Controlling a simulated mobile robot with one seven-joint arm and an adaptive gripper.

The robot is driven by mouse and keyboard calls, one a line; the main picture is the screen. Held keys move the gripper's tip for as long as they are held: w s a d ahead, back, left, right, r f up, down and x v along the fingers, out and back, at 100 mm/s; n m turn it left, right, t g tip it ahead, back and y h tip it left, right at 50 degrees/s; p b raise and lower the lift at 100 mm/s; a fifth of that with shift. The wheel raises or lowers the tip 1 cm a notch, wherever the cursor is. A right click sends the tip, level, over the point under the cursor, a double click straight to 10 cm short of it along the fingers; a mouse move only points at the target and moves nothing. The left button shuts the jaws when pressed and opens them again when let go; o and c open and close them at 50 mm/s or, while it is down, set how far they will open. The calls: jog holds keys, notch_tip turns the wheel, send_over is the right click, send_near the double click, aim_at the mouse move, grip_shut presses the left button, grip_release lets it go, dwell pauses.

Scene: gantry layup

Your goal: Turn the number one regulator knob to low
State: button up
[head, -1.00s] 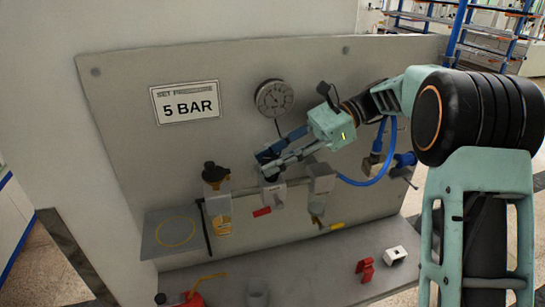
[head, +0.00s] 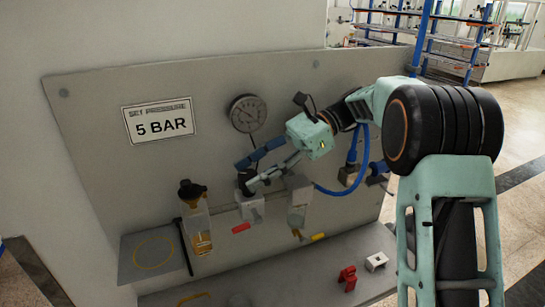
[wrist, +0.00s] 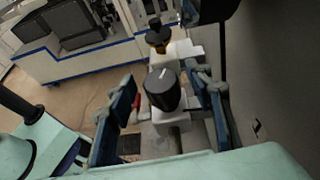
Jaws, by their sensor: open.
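A regulator with a black round knob (wrist: 161,90) sits between my fingers in the wrist view. The knob's top has a white pointer line, tilted slightly right of straight up. My gripper (wrist: 160,104) is open, with one blue-padded finger on each side of the knob and visible gaps. In the head view, my gripper (head: 245,173) is at the regulator's top, and the knob is mostly hidden there. The regulator's grey body (head: 251,208) shows below the fingers. No number or low mark is readable. A round pressure gauge (head: 247,113) hangs above; its reading is too small to tell.
A sign (head: 158,119) reads "SET PRESSURE 5 BAR". A black-topped unit with an amber bowl (head: 198,222) stands left of the regulator. Another grey unit (head: 298,198) stands right of it. Red (head: 348,277) and white (head: 376,261) pieces lie on the lower shelf.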

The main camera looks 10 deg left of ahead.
jog(key=v, duration=0.9)
jog(key=shift+w+d, duration=0.15)
jog(key=shift+w, duration=0.05)
jog(key=shift+w+d+r, duration=0.3)
jog(key=shift+w+d, duration=0.05)
jog(key=shift+d, duration=0.2)
